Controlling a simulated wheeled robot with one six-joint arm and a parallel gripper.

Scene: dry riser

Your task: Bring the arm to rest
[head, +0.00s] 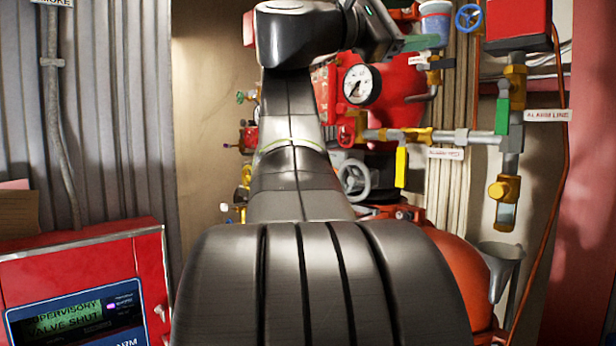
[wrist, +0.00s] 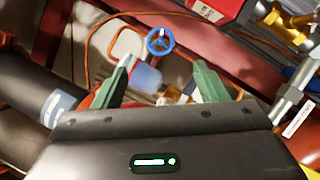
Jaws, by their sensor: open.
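My gripper (wrist: 164,66) is open in the wrist view, with its two green fingers spread apart. No object is held between them. A blue handwheel (wrist: 160,41) and a pale blue container (wrist: 147,78) show beyond the fingers. In the head view my arm rises through the middle of the picture and bends to the right at the top.
A pressure gauge (head: 361,84), a grey handwheel (head: 353,176) and a yellow-handled valve (head: 401,166) stand close right of my arm. A red box (head: 517,20) is at upper right, a funnel (head: 499,258) lower right. A red alarm panel (head: 80,262) reads "SUPERVISORY VALVE SHUT" at lower left.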

